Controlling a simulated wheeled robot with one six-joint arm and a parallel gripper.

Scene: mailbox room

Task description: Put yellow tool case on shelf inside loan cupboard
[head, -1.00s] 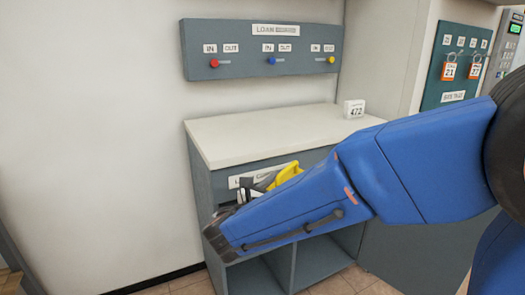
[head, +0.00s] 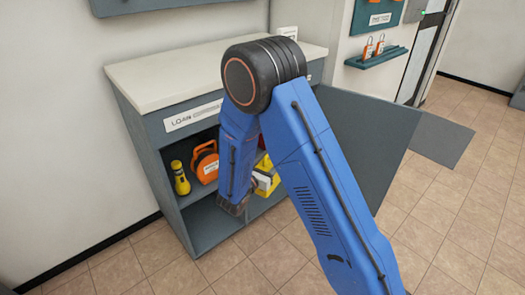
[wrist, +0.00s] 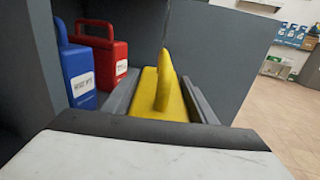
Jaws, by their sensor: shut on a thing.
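The yellow tool case (head: 266,178) shows in the head view just right of my lower arm, partly hidden by it, in front of the right compartment. In the wrist view the yellow case (wrist: 172,100) stands between the grey fingers of my gripper (wrist: 165,98), which is shut on it. The loan cupboard (head: 150,135) is open, its door (head: 370,140) swung out to the right. In the wrist view the case is level with the cupboard's inside, beside the other cases. Whether it touches the shelf is hidden.
A blue case (wrist: 78,75) and a red case (wrist: 103,52) stand left of the yellow case in the wrist view. A yellow torch (head: 180,178) and an orange reel (head: 205,162) stand on the left shelf. Tiled floor (head: 460,220) at right is clear.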

